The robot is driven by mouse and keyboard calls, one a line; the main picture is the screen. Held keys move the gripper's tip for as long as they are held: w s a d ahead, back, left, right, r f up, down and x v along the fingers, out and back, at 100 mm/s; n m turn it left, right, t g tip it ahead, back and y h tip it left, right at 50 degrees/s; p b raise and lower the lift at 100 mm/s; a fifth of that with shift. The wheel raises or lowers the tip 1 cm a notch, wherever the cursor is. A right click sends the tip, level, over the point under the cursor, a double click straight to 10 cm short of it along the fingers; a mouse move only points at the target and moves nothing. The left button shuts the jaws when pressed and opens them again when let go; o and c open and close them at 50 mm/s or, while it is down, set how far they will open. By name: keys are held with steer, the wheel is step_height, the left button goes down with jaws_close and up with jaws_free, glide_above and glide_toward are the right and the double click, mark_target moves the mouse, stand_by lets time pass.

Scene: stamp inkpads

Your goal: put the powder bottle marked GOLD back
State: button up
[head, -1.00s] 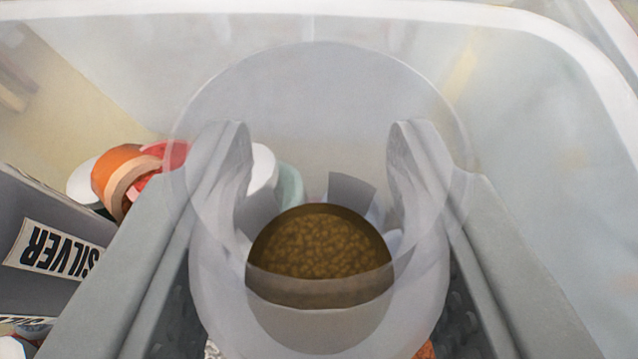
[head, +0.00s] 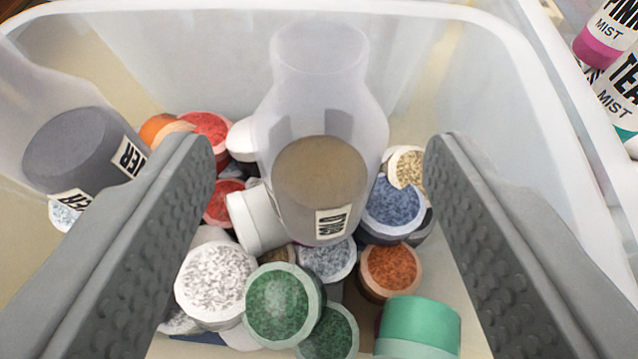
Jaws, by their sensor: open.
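The powder bottle (head: 318,180) with brownish-gold powder is clear and stands in the white bin (head: 400,15) among small jars. Its small label is partly visible and hard to read, so I cannot confirm GOLD. My gripper (head: 318,150) is open, with one finger on each side of the bottle and visible gaps between.
A clear bottle with grey powder (head: 72,150) stands at the left of the bin. Several jars of coloured powder, such as a green one (head: 282,303) and a blue one (head: 392,208), fill the bin floor. MIST bottles (head: 612,35) stand outside at right.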

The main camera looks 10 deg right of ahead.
steer(key=v, duration=0.7)
steer(key=shift+s+a+r, duration=0.1)
steer(key=s+r+n+t+y, duration=0.2)
steer(key=s+r+t+y, duration=0.1)
steer(key=s+r, duration=1.4)
steer(key=s+d+r+t, duration=0.1)
steer(key=s+d, duration=0.1)
steer(key=s, duration=2.2)
steer(key=shift+s+d+r+n, duration=0.15)
steer(key=shift+d+r+n, duration=0.05)
steer(key=shift+d+n, duration=0.2)
